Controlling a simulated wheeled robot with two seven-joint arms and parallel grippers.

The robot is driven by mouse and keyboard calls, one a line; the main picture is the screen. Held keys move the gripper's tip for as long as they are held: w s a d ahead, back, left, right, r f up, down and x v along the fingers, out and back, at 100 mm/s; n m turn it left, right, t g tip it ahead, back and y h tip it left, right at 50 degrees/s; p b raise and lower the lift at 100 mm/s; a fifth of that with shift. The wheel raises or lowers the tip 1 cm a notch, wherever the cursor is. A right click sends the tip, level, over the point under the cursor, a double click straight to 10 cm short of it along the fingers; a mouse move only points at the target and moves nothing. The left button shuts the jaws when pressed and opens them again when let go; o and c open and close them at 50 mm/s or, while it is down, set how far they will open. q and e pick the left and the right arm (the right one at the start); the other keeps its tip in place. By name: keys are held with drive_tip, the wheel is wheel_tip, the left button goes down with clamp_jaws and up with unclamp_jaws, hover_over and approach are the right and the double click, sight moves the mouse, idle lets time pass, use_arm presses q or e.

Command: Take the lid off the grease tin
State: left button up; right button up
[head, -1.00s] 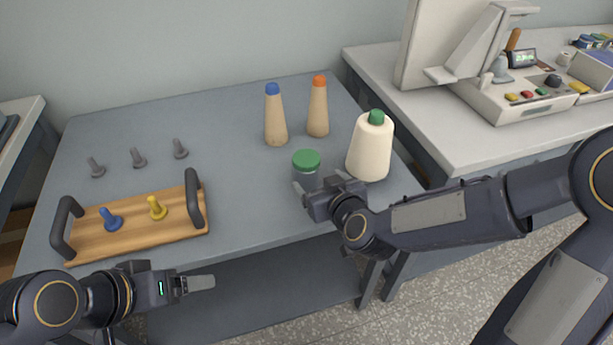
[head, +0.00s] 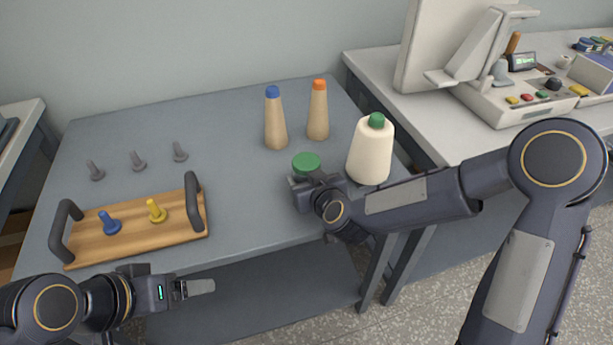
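The grease tin's green lid (head: 306,162) shows on the table, left of the white cone of yarn. The tin's body below the lid is mostly hidden behind my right gripper. My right gripper (head: 304,180) is at the near side of the tin, close to the lid; its fingers are largely hidden, so I cannot tell whether they grip anything. My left gripper (head: 200,287) is in front of the table's front edge, away from the tin, with nothing visible in it; its fingers overlap in this view.
A white cone (head: 370,152) with a green top stands close right of the tin. Two tan cones, blue-topped (head: 275,122) and orange-topped (head: 318,112), stand behind it. A wooden tray (head: 140,232) with black handles holds a blue and a yellow peg. Grey pegs (head: 138,162) stand behind the tray.

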sight(306, 163)
drive_tip(key=c, duration=0.6)
drive_tip(key=shift+r, duration=0.15)
drive_tip(key=shift+r, duration=0.25)
wheel_tip(306, 163, up, 2)
drive_tip(key=shift+r+p, duration=0.2)
drive_tip(key=shift+p, duration=0.25)
drive_tip(key=s+r, duration=0.1)
drive_tip(key=r, duration=0.1)
drive_tip(key=s+r+p, duration=0.1)
drive_tip(key=s+r, duration=0.2)
drive_tip(key=r, duration=0.1)
drive_tip(key=shift+s+p, duration=0.15)
drive_tip(key=shift+p, duration=0.25)
drive_tip(key=shift+s+r+p, duration=0.35)
drive_tip(key=shift+s+r, duration=0.3)
drive_tip(key=shift+s, duration=1)
drive_tip(key=shift+s+r+p, duration=0.3)
drive_tip(key=shift+s+r, duration=0.35)
drive_tip(key=shift+s, duration=0.95)
drive_tip(key=shift+s+r+p, duration=0.35)
drive_tip(key=shift+s+r, duration=0.3)
drive_tip(key=shift+s, duration=1)
